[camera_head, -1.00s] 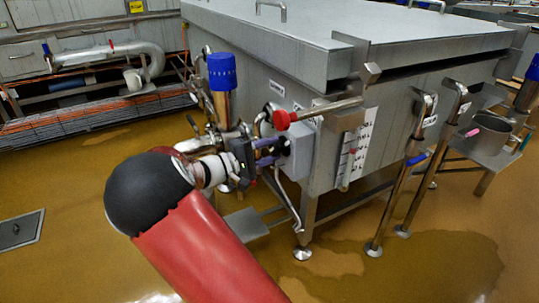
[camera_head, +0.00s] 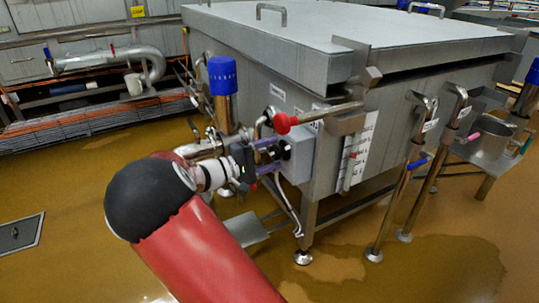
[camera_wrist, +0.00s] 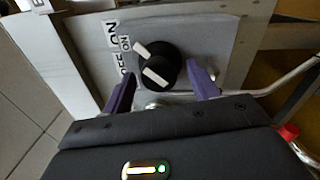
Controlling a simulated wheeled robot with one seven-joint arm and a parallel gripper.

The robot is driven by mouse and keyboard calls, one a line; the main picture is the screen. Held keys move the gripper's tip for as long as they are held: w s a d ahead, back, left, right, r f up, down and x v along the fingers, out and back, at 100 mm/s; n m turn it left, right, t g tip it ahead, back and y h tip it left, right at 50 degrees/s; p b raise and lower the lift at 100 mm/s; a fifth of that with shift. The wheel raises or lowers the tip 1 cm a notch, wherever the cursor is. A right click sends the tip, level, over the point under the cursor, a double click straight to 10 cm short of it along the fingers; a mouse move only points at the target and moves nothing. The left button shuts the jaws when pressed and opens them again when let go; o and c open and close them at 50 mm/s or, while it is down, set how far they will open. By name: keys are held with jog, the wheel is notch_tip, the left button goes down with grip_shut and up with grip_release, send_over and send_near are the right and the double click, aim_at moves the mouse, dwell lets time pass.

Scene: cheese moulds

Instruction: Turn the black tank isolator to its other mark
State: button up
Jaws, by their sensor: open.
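The black tank isolator (camera_wrist: 158,68) is a round black knob with a white pointer bar, on a grey panel in the wrist view. A second white strip shows at its upper left. ON and OFF labels (camera_wrist: 122,45) stand left of the knob. In the head view the isolator (camera_head: 285,149) sits on the grey box at the tank's corner. My gripper (camera_wrist: 161,72) is open. Its purple fingers are at the knob's left and right, with visible gaps. It also shows in the head view (camera_head: 272,152), in front of the box.
A red-tipped handle (camera_head: 283,123) projects just above the grey box (camera_head: 301,158). A blue-topped valve (camera_head: 222,76) and pipes stand close left of my gripper. A bent steel pipe (camera_wrist: 285,80) runs right of the knob. Wet floor is open at front right.

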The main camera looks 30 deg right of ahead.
jog(key=a, duration=0.7)
jog(key=shift+a+f, duration=0.15)
jog(key=shift+a, duration=0.25)
jog(key=shift+s+d, duration=0.1)
jog(key=shift+s, duration=0.1)
jog(key=s+d+m+g+y+p, duration=0.2)
jog(key=s+d+y+p, duration=0.15)
jog(key=s+y, duration=0.8)
jog(key=s+a+r+t+y+p, duration=0.1)
jog(key=s+a+r+t+y, duration=0.2)
jog(key=s, duration=0.4)
jog(key=s+a+r+t+y+p, duration=0.2)
jog(key=s+a+r+t+y, duration=0.2)
jog(key=s+a, duration=0.3)
jog(key=shift+s+a+r, duration=0.25)
jog(key=shift+s+r, duration=0.25)
